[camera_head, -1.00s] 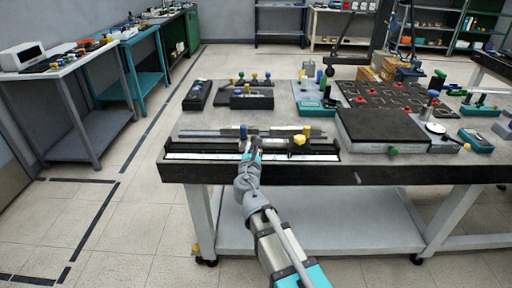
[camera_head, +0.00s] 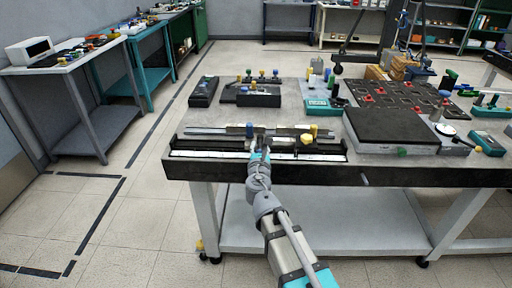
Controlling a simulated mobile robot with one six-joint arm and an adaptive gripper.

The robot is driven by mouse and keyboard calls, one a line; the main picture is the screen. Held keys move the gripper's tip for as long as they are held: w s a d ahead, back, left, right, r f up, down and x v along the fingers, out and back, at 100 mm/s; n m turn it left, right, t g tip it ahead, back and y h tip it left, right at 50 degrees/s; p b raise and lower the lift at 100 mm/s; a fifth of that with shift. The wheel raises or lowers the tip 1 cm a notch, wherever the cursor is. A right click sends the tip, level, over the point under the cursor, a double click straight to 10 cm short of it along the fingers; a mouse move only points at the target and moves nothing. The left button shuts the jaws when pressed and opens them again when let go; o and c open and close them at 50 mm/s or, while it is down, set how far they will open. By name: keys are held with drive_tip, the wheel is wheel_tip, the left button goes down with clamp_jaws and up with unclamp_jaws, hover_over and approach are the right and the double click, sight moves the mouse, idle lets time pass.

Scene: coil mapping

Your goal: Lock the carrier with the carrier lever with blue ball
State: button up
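A long linear rail with a carrier (camera_head: 222,142) lies along the near edge of the table. A lever with a small blue ball (camera_head: 249,130) stands on the carrier, close behind my gripper. My gripper (camera_head: 261,147) is over the front of the rail, just right of the blue ball. Whether it touches the lever is too small to tell. My arm hides part of the rail, and I cannot see whether the fingers are open or shut. Yellow knobs (camera_head: 306,139) sit on the rail to the right of my gripper.
Dark blocks with coloured knobs (camera_head: 258,95) stand behind the rail. A black-topped plate (camera_head: 391,130) lies to the right, with a board with red marks (camera_head: 395,96) behind it. A side bench (camera_head: 66,62) stands at the left. The floor between it and the table is clear.

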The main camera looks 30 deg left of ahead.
drive_tip(key=shift+a, duration=0.1)
drive_tip(key=shift+s, duration=0.1)
drive_tip(key=v, duration=0.7)
drive_tip(key=shift+s, duration=0.15)
drive_tip(key=shift+d, duration=0.2)
idle(0.6)
drive_tip(key=w+d+f+m+g+h, duration=0.1)
drive_tip(key=w+d+f+m+h, duration=0.25)
drive_tip(key=d+m, duration=0.5)
drive_tip(key=w+d+f+m+g+h, duration=0.2)
drive_tip(key=w+d+m+h, duration=0.3)
drive_tip(key=d, duration=0.6)
drive_tip(key=w+d+f+m+g+h, duration=0.1)
drive_tip(key=w+d+f+m+h, duration=0.25)
drive_tip(key=d+m, duration=0.5)
drive_tip(key=s+d+f+m+g+y, duration=0.1)
drive_tip(key=s+d+f+m+g, duration=0.25)
drive_tip(key=d+m, duration=0.35)
drive_tip(key=s+d+f+m+g+y, duration=0.1)
drive_tip(key=s+d+f+m+g, duration=0.25)
drive_tip(key=d, duration=0.55)
drive_tip(key=s+d+f+m+g+y, duration=0.1)
drive_tip(key=s+d+f+m+g, duration=0.15)
drive_tip(key=d+m+g, duration=0.4)
wheel_tip(320, 180, up, 22)
drive_tip(key=d+t+p, duration=0.1)
drive_tip(key=t+p, duration=0.1)
drive_tip(key=p, duration=2)
drive_tip(key=shift+m, duration=0.4)
